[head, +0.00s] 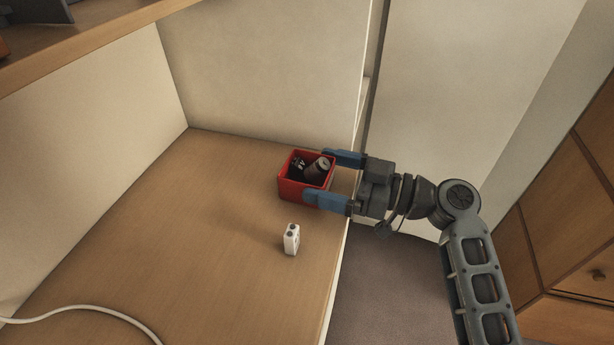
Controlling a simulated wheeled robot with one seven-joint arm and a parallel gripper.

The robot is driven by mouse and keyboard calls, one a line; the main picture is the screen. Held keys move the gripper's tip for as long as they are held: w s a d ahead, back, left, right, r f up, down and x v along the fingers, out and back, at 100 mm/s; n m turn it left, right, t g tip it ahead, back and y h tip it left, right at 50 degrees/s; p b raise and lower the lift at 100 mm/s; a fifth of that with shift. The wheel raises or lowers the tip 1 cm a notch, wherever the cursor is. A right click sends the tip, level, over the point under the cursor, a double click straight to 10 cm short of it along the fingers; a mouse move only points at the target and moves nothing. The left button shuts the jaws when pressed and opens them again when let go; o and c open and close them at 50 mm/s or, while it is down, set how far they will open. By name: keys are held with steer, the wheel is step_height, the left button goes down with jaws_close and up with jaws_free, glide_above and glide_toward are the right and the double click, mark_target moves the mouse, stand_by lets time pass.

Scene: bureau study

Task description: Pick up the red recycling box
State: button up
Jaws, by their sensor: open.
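The red recycling box (290,188) is a small open-topped box on the wooden surface, near its right edge. Several dark cylindrical items, which look like batteries, lie inside it. My gripper (318,176) reaches in from the right with its blue fingers open. One finger is at the box's far side and the other at its near side, so the box's right part is between them. I cannot tell whether the fingers touch the walls.
A small white block (291,239) with dark tops stands on the wooden surface (200,230), in front of the box. A white cable (95,309) lies at the lower left. Pale panels rise behind and left. A shelf (80,45) overhangs the upper left.

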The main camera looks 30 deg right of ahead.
mark_target(287, 167)
steer(key=p+x, duration=0.1)
steer(key=x, duration=0.2)
steer(key=shift+w+a, duration=0.25)
steer(key=shift+w+a+f+p, duration=0.1)
steer(key=shift+w+a+p, duration=0.25)
steer(key=shift+w+a, duration=0.1)
steer(key=shift+c, duration=0.2)
steer(key=c, duration=0.7)
steer(key=shift+s, duration=0.1)
